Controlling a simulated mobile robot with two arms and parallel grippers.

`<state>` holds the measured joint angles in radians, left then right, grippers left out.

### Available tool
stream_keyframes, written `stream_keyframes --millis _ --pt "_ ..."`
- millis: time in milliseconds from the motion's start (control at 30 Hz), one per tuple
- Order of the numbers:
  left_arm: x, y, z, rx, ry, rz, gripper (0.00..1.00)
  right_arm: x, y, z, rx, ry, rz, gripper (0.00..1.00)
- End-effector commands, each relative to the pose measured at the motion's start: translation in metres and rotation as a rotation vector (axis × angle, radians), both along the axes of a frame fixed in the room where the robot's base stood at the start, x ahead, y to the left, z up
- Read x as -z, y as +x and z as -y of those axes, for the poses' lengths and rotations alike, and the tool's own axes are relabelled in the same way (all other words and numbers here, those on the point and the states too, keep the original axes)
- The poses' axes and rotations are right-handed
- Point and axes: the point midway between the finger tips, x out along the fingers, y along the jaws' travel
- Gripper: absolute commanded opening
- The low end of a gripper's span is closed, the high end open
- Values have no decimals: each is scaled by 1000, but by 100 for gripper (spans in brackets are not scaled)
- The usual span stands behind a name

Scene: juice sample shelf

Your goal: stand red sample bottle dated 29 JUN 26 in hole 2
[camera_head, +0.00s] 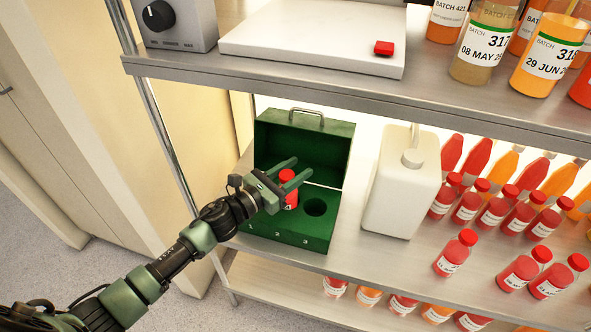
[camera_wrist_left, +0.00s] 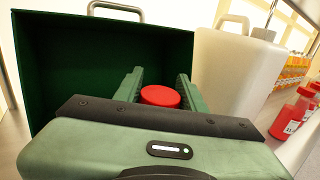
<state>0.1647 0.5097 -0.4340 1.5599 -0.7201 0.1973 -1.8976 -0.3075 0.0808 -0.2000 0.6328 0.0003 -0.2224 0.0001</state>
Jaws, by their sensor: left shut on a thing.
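A red-capped sample bottle (camera_head: 289,187) is between the fingers of my left gripper (camera_head: 286,174), which is shut on it. In the left wrist view its round red cap (camera_wrist_left: 160,96) shows between the two green fingers (camera_wrist_left: 158,90). The bottle is upright, at the place of hole 2 in the open green box (camera_head: 318,238). How deep it sits is hidden, and its date cannot be read. Hole 3 (camera_head: 315,207) is empty, to the right of the bottle. Hole 1 is hidden behind my gripper. The numbers 1, 2 and 3 are on the box's front edge.
The box's raised lid (camera_head: 303,145) stands behind the gripper. A white jug (camera_head: 400,190) is close on the right, with several red bottles (camera_head: 457,252) beyond it. The upper shelf (camera_head: 330,92) runs above, and a shelf post (camera_head: 172,145) stands at left.

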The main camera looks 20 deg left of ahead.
Motion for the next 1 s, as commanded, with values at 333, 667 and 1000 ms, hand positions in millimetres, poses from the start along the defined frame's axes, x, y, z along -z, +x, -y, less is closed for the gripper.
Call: stream_keyframes --millis 333,667,1000 --pt "8 0 0 -1 0 2 0 7 -1 1 -1 3 13 20" --pt "11 0 0 -1 0 0 66 8 -1 0 -2 3 15 20" --pt "14 2 -5 0 0 -1 66 11 -2 1 -3 3 16 20"
